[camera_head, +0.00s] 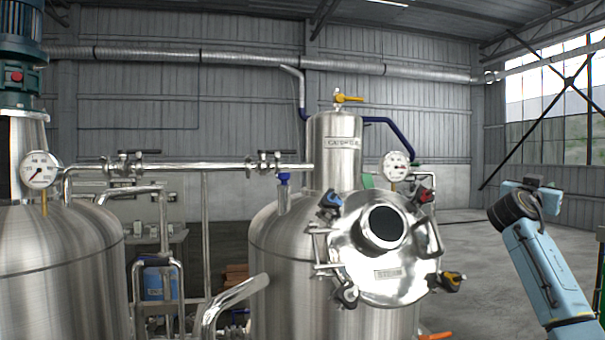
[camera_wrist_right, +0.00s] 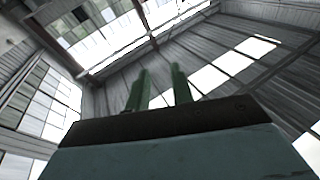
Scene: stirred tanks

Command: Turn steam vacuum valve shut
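A valve with a yellow-orange handle (camera_head: 347,98) sits on top of the upright steel cylinder (camera_head: 335,150) of the middle tank. Its handle points to the right. No readable label tells me whether this is the steam vacuum valve. My right arm rises at the right of the head view, well apart from the tank. My right gripper shows in the right wrist view (camera_wrist_right: 161,76), with two green fingers apart and nothing between them, pointing up at the roof. I cannot make out its fingers clearly in the head view. My left gripper is not in view.
A steel pipe (camera_head: 220,166) with black-handled valves (camera_head: 270,160) runs left of the cylinder. Gauges (camera_head: 396,166) stand on the tanks. A round hatch (camera_head: 375,270) with clamps juts from the middle tank. An orange handle (camera_head: 435,336) shows low down. Floor at the right is open.

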